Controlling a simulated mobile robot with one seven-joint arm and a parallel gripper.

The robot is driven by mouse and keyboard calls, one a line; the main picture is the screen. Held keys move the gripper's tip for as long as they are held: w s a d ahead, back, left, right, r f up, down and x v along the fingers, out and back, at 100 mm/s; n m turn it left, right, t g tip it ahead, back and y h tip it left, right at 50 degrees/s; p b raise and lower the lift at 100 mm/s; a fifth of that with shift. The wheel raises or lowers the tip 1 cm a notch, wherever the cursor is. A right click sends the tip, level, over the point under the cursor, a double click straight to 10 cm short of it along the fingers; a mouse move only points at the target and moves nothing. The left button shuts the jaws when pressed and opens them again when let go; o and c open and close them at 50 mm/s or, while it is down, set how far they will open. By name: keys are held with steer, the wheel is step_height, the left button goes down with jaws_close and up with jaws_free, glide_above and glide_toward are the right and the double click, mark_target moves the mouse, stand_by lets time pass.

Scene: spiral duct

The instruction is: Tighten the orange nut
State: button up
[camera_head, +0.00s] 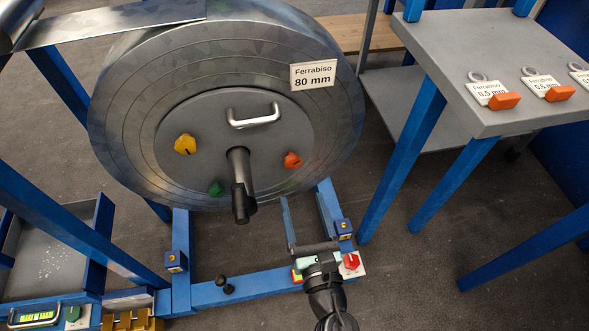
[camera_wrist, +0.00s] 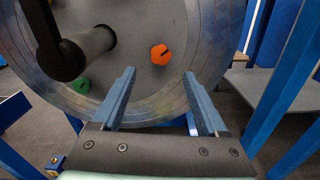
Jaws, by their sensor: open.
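The orange nut (camera_head: 292,160) is on the right part of the grey round plate at the centre of the metal coil, in the head view. It also shows in the wrist view (camera_wrist: 161,54), above and between my fingers, with a dark mark on its face. My gripper (camera_head: 304,203) is open and empty, below and near the nut in the picture. In the wrist view its two blue fingers (camera_wrist: 160,80) are spread wide and point toward the coil, apart from the nut. A yellow nut (camera_head: 185,145) and a green nut (camera_head: 216,188) sit on the same plate.
A dark crank handle (camera_head: 241,200) on a shaft juts from the plate's middle, left of the orange nut. A metal handle (camera_head: 254,117) is above. A grey table (camera_head: 480,60) with orange-tagged items stands at the right. Blue frame bars (camera_head: 265,281) run below the coil.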

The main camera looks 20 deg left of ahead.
mark_target(294, 164)
steer(key=b+x, duration=0.1)
steer(key=x, duration=0.8)
steer(key=shift+b, duration=0.4)
jaws_close()
